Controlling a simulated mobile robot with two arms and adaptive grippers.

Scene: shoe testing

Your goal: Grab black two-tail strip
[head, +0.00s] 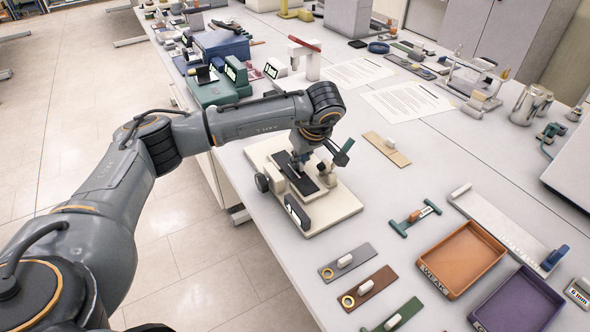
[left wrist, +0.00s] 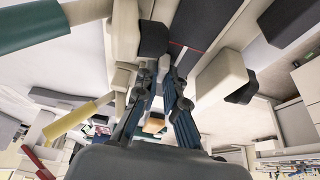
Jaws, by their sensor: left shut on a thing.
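The black two-tail strip (head: 305,186) lies along the top of a cream tester (head: 335,205) on the table. In the left wrist view a dark strip (left wrist: 198,28) with a thin red line stretches away beyond the fingertips. My left gripper (head: 298,163) is down at the far end of the strip, between parts of the tester. In the left wrist view its blue-grey fingers (left wrist: 163,80) are close together, shut on the strip's end. The exact contact is partly hidden by the fingers and the tester. My right gripper is not in view.
A tan strip (head: 387,149) lies right of the tester. Grey (head: 336,266) and brown (head: 378,282) strips lie in front. Orange (head: 468,254) and purple (head: 512,312) trays stand at right. A green tester (head: 215,92) and boxes are behind.

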